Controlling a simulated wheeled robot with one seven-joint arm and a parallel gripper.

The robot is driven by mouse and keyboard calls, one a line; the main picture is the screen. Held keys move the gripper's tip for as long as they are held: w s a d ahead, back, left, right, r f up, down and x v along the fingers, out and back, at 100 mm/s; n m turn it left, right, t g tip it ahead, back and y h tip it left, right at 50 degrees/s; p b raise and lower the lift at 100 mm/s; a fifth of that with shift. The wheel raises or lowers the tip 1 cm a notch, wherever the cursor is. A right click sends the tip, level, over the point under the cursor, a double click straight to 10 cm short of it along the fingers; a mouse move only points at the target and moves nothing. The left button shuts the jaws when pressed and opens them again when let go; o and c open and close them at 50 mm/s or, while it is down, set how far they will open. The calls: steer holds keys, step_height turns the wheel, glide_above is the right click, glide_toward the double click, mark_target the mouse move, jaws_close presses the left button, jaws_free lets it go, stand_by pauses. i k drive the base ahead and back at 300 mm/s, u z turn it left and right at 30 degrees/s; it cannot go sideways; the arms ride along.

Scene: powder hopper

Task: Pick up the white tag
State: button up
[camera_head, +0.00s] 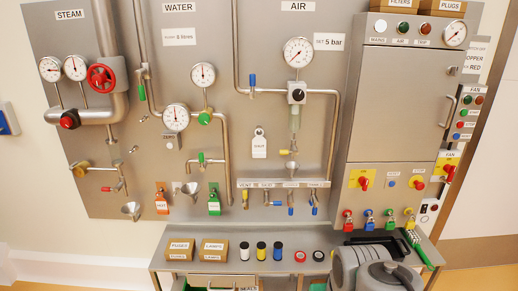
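The white tag (259,144) hangs on the grey panel under the AIR heading, just left of the clear air filter bowl. It has a rounded top with a hole and dark lettering too small to read. My gripper cannot be made out in the head view. Grey rounded links of my arm show at the bottom right, over the bench, well apart from the tag.
An orange tag (161,198) and a green tag (214,204) hang lower left. Pipes, gauges and a blue-handled valve (252,81) surround the white tag. The bench (225,268) below holds labelled boxes, small jars, tape rolls and a green brush (420,250).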

mark_target(259, 144)
steer(key=u, duration=0.45)
steer(key=i, duration=1.25)
steer(key=u, duration=1.05)
steer(key=i, duration=0.3)
steer(key=u, duration=0.1)
